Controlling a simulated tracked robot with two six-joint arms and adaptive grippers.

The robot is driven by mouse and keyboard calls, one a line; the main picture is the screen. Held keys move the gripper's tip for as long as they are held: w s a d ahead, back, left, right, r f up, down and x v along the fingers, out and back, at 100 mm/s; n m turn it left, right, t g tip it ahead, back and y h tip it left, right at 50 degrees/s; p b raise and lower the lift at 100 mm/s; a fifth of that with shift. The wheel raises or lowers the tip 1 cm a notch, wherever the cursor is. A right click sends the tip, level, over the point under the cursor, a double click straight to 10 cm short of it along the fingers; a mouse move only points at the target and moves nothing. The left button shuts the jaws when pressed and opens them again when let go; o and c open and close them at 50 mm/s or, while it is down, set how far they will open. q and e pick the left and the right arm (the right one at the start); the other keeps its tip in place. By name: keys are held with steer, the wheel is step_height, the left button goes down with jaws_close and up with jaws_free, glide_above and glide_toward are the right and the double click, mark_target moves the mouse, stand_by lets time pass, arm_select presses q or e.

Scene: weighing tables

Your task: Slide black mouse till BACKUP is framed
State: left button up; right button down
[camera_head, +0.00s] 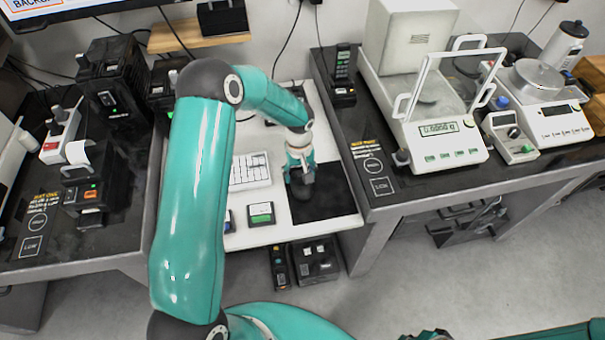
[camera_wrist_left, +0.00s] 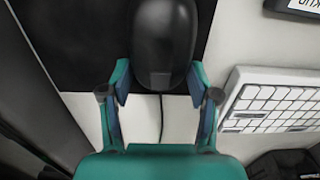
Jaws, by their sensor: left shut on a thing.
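The black mouse (camera_wrist_left: 165,40) sits between the two fingers of my left gripper (camera_wrist_left: 158,82), which is shut on it. In the head view my left gripper (camera_head: 301,177) reaches down over the black mat (camera_head: 330,200), with the mouse mostly hidden beneath it. The mat also shows in the left wrist view (camera_wrist_left: 60,45). The monitor (camera_head: 62,14) is cut off at the top left; part of an orange-outlined label reading like BACKUP shows at its edge. My right gripper (camera_head: 425,336) shows only as a sliver at the bottom edge.
A white keyboard (camera_head: 250,171) lies left of the mat; it also shows in the left wrist view (camera_wrist_left: 275,98). A small green-labelled box (camera_head: 261,214) sits near the desk's front edge. A balance (camera_head: 438,130) stands on the right table. Bare mat lies around the gripper.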

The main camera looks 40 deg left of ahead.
mark_target(300, 172)
arm_select(q)
steer(key=o, duration=1.3)
steer(key=shift+c, duration=0.2)
step_height(300, 172, up, 12)
